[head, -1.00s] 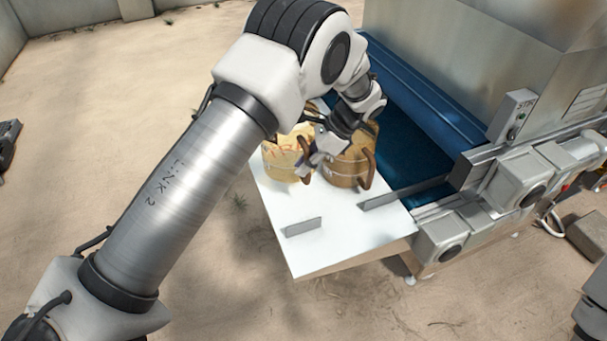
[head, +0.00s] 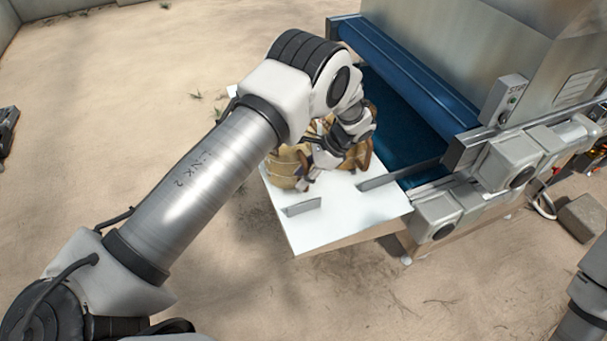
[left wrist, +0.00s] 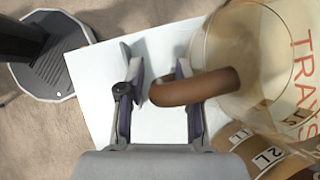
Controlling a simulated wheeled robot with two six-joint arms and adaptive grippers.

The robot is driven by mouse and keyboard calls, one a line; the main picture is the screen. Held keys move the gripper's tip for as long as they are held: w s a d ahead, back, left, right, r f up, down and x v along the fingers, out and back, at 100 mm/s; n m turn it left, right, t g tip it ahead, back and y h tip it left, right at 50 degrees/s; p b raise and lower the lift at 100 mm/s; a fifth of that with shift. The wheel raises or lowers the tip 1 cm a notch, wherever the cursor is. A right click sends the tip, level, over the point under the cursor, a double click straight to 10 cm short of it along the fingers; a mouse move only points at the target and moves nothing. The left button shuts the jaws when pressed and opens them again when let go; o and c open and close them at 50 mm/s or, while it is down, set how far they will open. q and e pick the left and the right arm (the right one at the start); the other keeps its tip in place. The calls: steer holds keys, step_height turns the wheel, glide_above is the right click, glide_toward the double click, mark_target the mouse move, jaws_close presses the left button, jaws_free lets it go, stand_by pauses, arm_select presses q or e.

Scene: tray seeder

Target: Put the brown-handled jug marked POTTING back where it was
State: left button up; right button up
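A see-through jug with a brown handle (left wrist: 192,88) is close at the right of the left wrist view. In the head view it is the left jug (head: 284,168), over the white board near its left edge. Another jug with a brown handle (head: 366,154) stands right of the gripper, partly hidden. My right gripper is out of view.
The white board (head: 340,222) carries two upright metal plates, one at the front (head: 302,207) and one at the right. A blue conveyor belt (head: 400,125) and the seeder machine (head: 470,60) lie behind and right. The front of the board is clear. A jug marked 2L (left wrist: 245,145) stands close by.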

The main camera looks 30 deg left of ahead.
arm_select(q)
steer(key=shift+r, duration=0.1)
steer(key=shift+r+p, duration=0.3)
steer(key=shift+r, duration=0.05)
steer(key=b+v, duration=0.4)
steer(key=v, duration=0.7)
steer(key=shift+d+r, duration=0.25)
steer(key=shift+w, duration=0.1)
